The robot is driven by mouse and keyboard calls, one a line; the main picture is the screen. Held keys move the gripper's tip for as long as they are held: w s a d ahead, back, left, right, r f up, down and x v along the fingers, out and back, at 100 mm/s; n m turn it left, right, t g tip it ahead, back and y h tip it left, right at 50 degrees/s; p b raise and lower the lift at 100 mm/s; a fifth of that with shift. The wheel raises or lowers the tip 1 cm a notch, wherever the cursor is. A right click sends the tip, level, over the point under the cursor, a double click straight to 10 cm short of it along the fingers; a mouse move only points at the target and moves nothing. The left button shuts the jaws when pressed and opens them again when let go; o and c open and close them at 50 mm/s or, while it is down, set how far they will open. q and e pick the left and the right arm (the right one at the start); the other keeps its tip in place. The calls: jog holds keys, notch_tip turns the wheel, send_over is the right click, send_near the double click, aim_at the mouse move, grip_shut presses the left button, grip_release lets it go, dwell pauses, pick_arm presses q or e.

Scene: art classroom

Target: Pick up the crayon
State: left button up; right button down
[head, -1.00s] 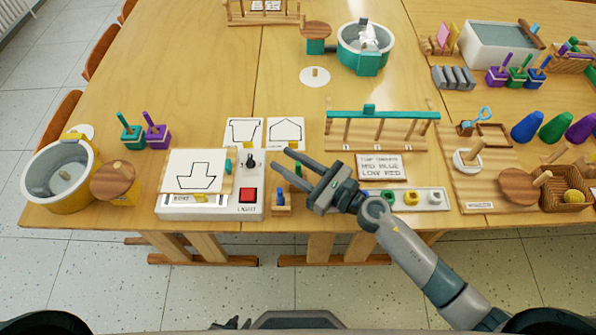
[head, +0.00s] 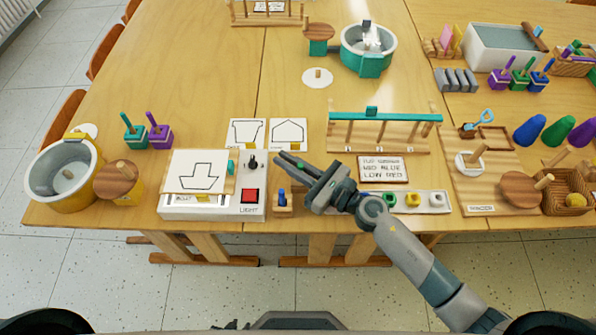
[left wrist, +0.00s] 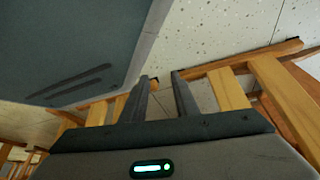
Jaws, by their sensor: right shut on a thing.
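A small wooden holder (head: 283,208) stands at the front of the table, right of the light box, with a blue crayon (head: 282,193) upright in it. My right gripper (head: 281,160) is above and behind this holder. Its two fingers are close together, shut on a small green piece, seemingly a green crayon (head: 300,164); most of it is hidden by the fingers. I cannot tell whether it is clear of the holder. My left gripper (left wrist: 164,80) shows only in the left wrist view, below table height, its fingers apart with nothing between them.
The light box (head: 212,207) with an arrow sheet is left of the holder. A wooden rack (head: 385,119) stands behind.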

pick_arm(q)
jog(key=shift+s, duration=0.15)
pick_arm(e)
jog(key=shift+r, duration=0.15)
